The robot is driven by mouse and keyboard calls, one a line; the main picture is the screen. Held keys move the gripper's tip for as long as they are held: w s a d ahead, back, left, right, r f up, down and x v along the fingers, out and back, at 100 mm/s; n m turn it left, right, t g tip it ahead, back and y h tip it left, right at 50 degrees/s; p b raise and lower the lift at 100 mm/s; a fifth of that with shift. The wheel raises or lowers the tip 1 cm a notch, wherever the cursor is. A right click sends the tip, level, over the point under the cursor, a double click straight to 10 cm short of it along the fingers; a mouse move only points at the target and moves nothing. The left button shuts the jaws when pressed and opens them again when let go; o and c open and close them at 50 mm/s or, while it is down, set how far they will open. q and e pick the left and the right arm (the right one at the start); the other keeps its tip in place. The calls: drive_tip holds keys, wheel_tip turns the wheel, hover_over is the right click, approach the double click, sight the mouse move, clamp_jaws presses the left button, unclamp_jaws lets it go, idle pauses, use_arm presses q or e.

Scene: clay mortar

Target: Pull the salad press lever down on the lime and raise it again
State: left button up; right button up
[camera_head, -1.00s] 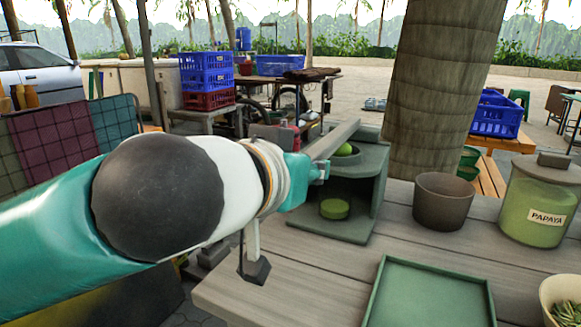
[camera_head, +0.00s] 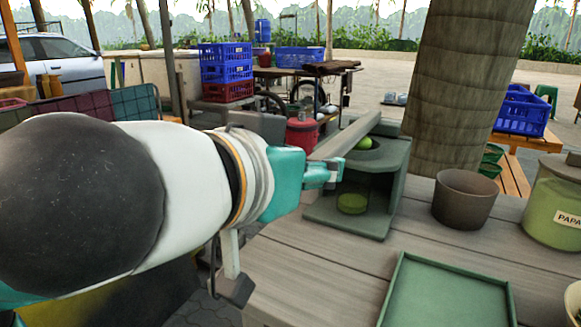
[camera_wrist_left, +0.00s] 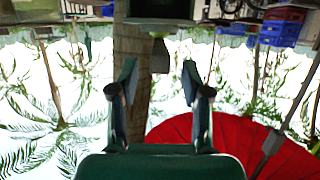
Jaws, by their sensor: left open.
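The grey-green salad press (camera_head: 398,165) stands on the wooden table. Its long grey lever (camera_head: 345,138) slopes up to the right over the cup. A green lime (camera_head: 365,143) shows in the cup under the lever, partly hidden. My left gripper (camera_head: 335,172) is beside the near, lower end of the lever in the head view; I cannot tell whether they touch. In the left wrist view, the left gripper's fingers (camera_wrist_left: 160,82) are apart with nothing gripped between them. A grey block (camera_wrist_left: 159,56) shows just beyond the fingertips. My right gripper is out of view.
A green disc (camera_head: 352,203) lies on the press's lower shelf. A green tray (camera_head: 446,262), a brown pot (camera_head: 465,198) and a papaya jar (camera_head: 553,205) stand on the table (camera_head: 310,270). A thick trunk (camera_head: 460,90) rises behind the press.

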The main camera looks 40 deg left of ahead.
use_arm(q)
drive_tip(key=v, duration=0.6)
drive_tip(key=shift+s, duration=0.15)
idle(0.3)
